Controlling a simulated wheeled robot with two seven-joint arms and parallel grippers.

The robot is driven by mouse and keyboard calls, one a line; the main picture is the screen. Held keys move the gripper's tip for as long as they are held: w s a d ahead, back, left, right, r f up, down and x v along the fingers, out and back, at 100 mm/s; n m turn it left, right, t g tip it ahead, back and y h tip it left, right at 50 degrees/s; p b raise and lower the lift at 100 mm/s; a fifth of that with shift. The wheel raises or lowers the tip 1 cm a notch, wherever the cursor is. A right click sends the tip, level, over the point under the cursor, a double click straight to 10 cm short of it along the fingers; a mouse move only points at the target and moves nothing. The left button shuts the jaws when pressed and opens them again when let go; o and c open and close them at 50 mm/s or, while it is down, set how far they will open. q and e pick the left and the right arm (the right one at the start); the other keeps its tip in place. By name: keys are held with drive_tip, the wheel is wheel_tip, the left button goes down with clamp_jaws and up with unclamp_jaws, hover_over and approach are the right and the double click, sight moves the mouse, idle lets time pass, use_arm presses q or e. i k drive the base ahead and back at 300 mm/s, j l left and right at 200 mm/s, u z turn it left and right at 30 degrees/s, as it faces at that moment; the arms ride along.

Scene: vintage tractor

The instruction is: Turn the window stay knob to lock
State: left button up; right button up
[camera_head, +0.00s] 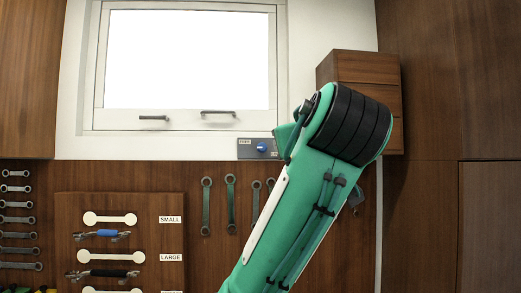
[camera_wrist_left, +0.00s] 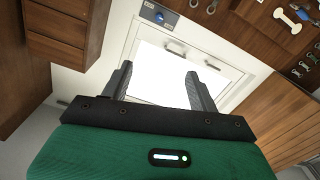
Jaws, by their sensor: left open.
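A blue knob (camera_head: 262,148) sits on a dark grey panel (camera_head: 244,153) below the window's lower right corner. A small white label is on the panel's left part; its wording is too small to read surely. The knob also shows in the left wrist view (camera_wrist_left: 159,17), near the top and upside down. My left gripper (camera_wrist_left: 158,70) is open and empty, with its two dark fingers apart in front of the window pane. The knob lies beyond the fingertips, not between them. In the head view a green arm covers the panel's right side, and no fingertips show. My right gripper is not seen.
The white-framed window (camera_head: 187,60) has two handles, a left one (camera_head: 154,117) and a right one (camera_head: 218,112), on its lower rail. A wooden cabinet (camera_head: 350,68) juts out right of it. Wrenches (camera_head: 206,205) hang on the wooden wall below.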

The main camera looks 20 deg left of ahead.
sight(262, 148)
drive_tip(key=i+j, duration=0.3)
drive_tip(key=i, duration=0.2)
drive_tip(key=i+j, duration=0.3)
drive_tip(key=i, duration=0.2)
drive_tip(key=i+j, duration=0.35)
drive_tip(key=i, duration=0.15)
